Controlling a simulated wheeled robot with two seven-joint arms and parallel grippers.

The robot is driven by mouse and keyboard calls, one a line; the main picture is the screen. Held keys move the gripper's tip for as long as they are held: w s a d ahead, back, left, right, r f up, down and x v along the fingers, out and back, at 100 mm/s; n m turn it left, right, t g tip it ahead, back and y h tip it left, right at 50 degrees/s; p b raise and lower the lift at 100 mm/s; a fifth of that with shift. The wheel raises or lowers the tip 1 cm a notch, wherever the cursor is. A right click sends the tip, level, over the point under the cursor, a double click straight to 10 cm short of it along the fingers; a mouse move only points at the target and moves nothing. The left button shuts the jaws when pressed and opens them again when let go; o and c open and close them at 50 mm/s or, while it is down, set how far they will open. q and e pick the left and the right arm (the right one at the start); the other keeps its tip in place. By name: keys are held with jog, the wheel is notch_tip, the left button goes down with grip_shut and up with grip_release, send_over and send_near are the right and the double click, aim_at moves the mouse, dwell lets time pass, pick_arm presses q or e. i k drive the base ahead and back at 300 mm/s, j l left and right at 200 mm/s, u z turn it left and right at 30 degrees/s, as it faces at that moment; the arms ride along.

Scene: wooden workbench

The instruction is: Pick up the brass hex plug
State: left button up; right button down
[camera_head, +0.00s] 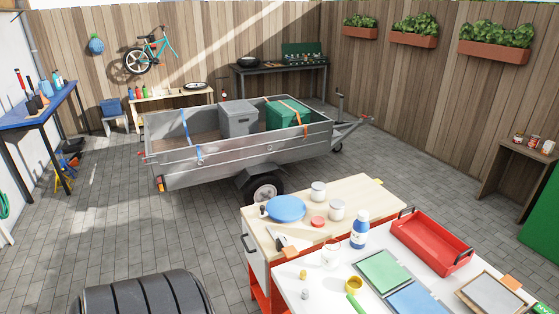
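Neither of my grippers shows in the head view, so nothing is seen touching these pieces.
A yellow ring-shaped thing (355,285) and a green cylinder (355,303) lie right of the small pieces. Beyond are a clear jar (331,254), a blue-white bottle (360,232), green (383,271) and blue (416,299) panels and a red tray (425,262).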

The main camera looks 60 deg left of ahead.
aim_at(303, 275)
jog(key=u, duration=1.5)
